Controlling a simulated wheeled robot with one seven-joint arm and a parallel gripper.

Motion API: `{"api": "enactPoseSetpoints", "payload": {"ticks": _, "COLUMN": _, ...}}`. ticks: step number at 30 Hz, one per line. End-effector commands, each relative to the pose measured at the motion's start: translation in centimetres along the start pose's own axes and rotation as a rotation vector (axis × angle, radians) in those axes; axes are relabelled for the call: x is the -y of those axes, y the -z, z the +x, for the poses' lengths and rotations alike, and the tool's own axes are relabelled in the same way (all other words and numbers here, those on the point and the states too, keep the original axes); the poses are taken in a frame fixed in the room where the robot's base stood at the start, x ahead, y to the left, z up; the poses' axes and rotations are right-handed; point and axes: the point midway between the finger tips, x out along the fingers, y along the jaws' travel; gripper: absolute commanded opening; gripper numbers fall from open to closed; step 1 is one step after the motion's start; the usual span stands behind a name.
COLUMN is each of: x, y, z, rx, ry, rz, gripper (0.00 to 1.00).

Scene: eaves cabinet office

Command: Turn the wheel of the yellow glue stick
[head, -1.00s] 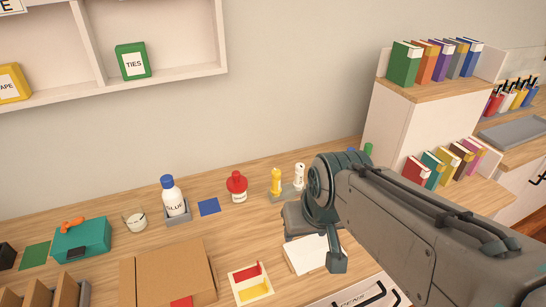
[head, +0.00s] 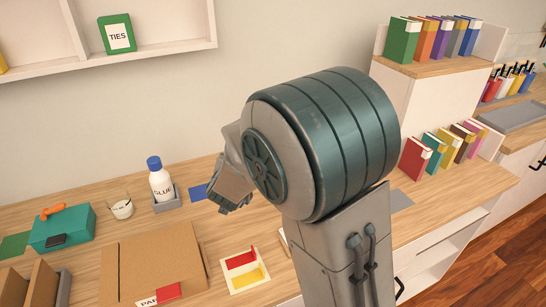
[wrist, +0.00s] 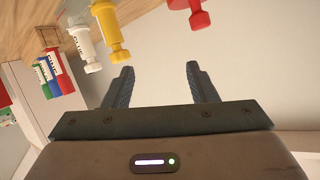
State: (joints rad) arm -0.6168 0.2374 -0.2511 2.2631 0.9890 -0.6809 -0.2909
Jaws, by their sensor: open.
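The yellow glue stick (wrist: 110,30) shows at the top of the wrist view, with a round knob at its end facing down in that picture. My gripper (wrist: 160,68) is open and empty in the wrist view. The yellow stick lies beyond its fingertips, nearer the left finger, and does not touch it. A similar white stick (wrist: 84,46) is to its left, and a red item (wrist: 189,12) is to its right. In the head view my arm hides the yellow stick, the white stick and the red bottle.
A glue bottle (head: 161,185) stands in a grey holder, near a glass cup (head: 121,208) and a teal box (head: 63,230). A cardboard box (head: 150,262) and a small tray (head: 228,262) are in front. Books (head: 418,158) stand at right.

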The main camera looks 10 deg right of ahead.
Motion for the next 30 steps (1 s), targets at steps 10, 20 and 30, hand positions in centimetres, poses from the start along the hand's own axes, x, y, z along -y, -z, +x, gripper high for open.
{"api": "enactPoseSetpoints", "payload": {"ticks": 10, "x": -1.9, "y": -3.9, "z": 1.1, "rx": -0.330, "ry": -0.306, "rz": -0.107, "gripper": 0.52}}
{"api": "enactPoseSetpoints", "payload": {"ticks": 20, "x": -2.7, "y": -3.9, "z": 0.7, "rx": -0.436, "ry": -0.401, "rz": -0.149, "gripper": 0.52}}
{"api": "enactPoseSetpoints", "payload": {"ticks": 30, "x": -5.0, "y": -1.0, "z": 6.0, "rx": -0.436, "ry": -0.402, "rz": -0.149, "gripper": 0.52}}
